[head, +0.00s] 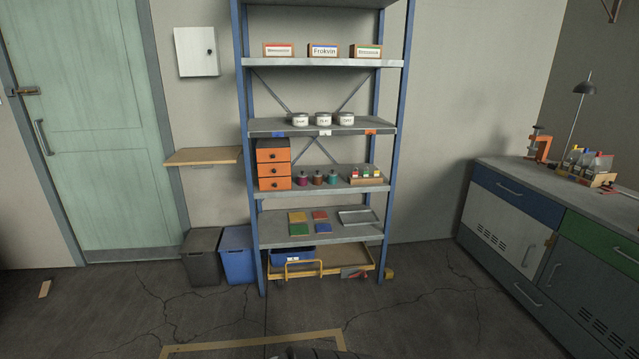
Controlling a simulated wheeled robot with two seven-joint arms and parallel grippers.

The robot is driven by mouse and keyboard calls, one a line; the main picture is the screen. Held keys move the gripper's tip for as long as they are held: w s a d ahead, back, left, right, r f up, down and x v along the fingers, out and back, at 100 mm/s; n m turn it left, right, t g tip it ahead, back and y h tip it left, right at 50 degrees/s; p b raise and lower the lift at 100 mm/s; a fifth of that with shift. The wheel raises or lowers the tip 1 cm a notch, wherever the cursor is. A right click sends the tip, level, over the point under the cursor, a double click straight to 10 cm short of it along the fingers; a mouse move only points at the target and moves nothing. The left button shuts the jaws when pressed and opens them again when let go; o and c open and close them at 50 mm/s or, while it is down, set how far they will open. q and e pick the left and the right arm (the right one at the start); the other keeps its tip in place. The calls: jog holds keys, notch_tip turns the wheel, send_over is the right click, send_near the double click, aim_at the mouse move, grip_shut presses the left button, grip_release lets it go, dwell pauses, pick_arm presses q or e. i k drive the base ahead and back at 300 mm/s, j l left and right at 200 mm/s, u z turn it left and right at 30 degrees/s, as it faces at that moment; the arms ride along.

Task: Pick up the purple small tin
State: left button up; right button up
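A small purple tin (303,179) with a dark top stands on the middle shelf of the blue-framed rack. It is the leftmost of three similar small containers, just right of the orange drawer unit (273,170). A brown-red one (317,179) and a teal one (332,178) stand to its right in a row. The tin is small in the picture, and its details are hard to make out. Neither of my grippers is in view.
The rack (330,214) stands against the wall across open floor. A holder with small bottles (366,177) is right of the tins. White jars (322,119) sit on the shelf above. A yellow-handled cart (320,270) is at the rack's foot, bins (237,259) left, bench (540,210) right.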

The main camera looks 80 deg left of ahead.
aim_at(302, 182)
jog(key=i+j+u, duration=0.3)
jog(key=u, duration=0.15)
jog(key=i+j+u, duration=0.15)
jog(key=i+u, duration=0.75)
jog(key=i+l+u, duration=0.1)
jog(key=i+u, duration=0.35)
jog(key=i+l+u, duration=0.2)
jog(key=u, duration=0.25)
jog(key=i+l+u, duration=0.45)
jog(key=k+j, duration=0.05)
